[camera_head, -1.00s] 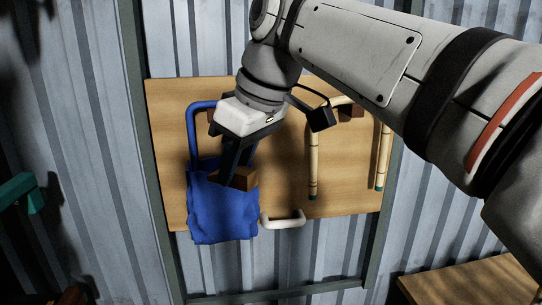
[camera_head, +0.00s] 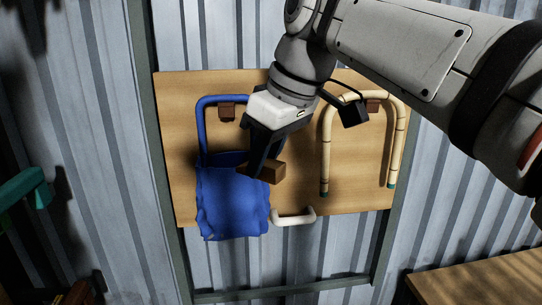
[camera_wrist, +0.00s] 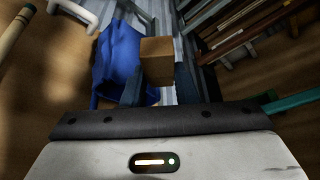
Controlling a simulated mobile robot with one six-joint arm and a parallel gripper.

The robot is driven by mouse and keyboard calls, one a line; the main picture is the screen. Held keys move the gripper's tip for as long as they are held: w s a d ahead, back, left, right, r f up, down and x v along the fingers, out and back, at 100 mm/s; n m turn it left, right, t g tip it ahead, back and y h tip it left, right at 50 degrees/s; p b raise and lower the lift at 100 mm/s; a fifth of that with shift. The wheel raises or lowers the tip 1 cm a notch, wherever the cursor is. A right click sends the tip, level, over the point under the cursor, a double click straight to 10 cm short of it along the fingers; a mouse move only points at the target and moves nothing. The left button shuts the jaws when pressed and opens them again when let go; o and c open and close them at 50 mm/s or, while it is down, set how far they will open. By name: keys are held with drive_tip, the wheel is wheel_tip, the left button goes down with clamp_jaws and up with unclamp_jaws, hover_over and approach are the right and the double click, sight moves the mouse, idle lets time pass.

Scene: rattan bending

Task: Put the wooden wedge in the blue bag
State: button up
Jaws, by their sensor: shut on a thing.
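The wooden wedge (camera_head: 270,172) is a small brown block. My gripper (camera_head: 260,172) is shut on it, and in the wrist view the wedge (camera_wrist: 157,58) sits between the two dark fingers. The blue bag (camera_head: 232,208) hangs low on the left of a wooden board, below a blue bent tube (camera_head: 203,125). In the head view the wedge overlaps the upper right edge of the bag. In the wrist view the bag (camera_wrist: 115,55) lies just left of the wedge. The wedge is outside the bag. The bag's inside is dark and mostly hidden.
The wooden board (camera_head: 175,95) is fixed before a corrugated metal wall. A pale U-shaped cane (camera_head: 326,150) hangs to the right on brown pegs. A white handle (camera_head: 295,218) sticks out at the board's lower edge, right of the bag. A wooden tabletop (camera_head: 480,280) is at lower right.

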drive_tip(key=w+a+f+p, duration=0.1)
drive_tip(key=w+a+p, duration=0.1)
drive_tip(key=w, duration=0.4)
drive_tip(key=w+a+p, duration=0.2)
drive_tip(key=w, duration=0.5)
drive_tip(key=shift+f, duration=0.4)
drive_tip(key=o, duration=1)
drive_tip(key=v, duration=0.7)
drive_tip(key=shift+s+d+r, duration=0.1)
drive_tip(key=shift+r, duration=0.25)
